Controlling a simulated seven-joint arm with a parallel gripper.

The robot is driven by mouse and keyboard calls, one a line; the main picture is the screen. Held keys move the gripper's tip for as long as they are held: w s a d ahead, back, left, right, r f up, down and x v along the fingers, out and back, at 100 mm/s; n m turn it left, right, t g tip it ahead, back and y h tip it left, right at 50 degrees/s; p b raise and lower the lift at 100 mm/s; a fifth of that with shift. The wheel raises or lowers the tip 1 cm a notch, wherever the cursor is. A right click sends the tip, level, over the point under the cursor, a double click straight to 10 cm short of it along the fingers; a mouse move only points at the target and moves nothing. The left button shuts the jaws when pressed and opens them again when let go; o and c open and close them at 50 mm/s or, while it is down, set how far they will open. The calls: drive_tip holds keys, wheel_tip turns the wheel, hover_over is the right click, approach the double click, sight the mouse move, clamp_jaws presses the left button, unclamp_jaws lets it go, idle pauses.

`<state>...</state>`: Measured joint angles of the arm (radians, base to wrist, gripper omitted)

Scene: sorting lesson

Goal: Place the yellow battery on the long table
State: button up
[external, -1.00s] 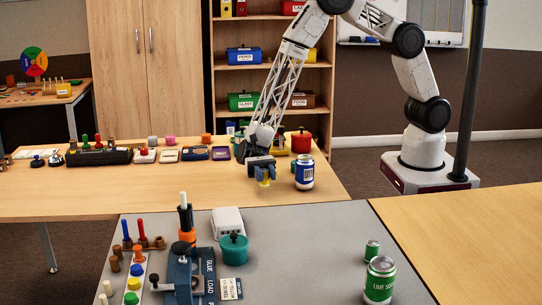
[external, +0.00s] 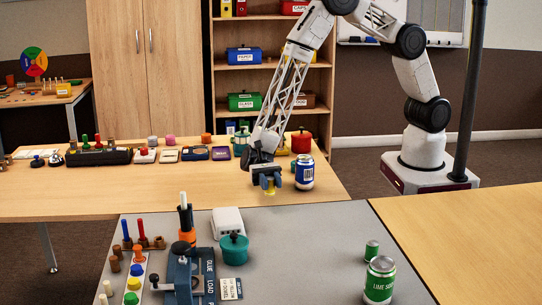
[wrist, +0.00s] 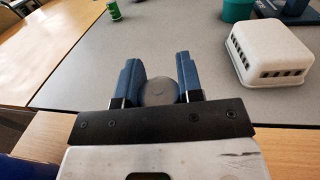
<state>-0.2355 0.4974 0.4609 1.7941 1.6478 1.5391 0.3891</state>
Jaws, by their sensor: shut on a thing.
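My gripper (external: 268,175) is shut on the yellow battery (external: 269,187), whose yellow lower end shows below the fingers in the external view. In the wrist view, a round grey end of the held battery (wrist: 158,92) sits between the two blue fingers (wrist: 160,80). The gripper is above the front edge of the light wooden table (external: 130,190), just left of a blue can (external: 305,173). The grey-topped table (external: 310,250) lies in front of it. Which surface counts as the long table is not clear from the frames.
A red pot (external: 301,142) is behind the blue can. The grey table's middle right is clear.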

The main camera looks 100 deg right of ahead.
drive_tip(key=shift+s+a, duration=0.2)
drive_tip(key=shift+a, duration=1.15)
drive_tip(key=shift+s+a, duration=0.2)
drive_tip(key=shift+a, duration=1.15)
drive_tip(key=shift+s+a, duration=0.2)
drive_tip(key=shift+a, duration=1.15)
drive_tip(key=shift+d+r, duration=0.1)
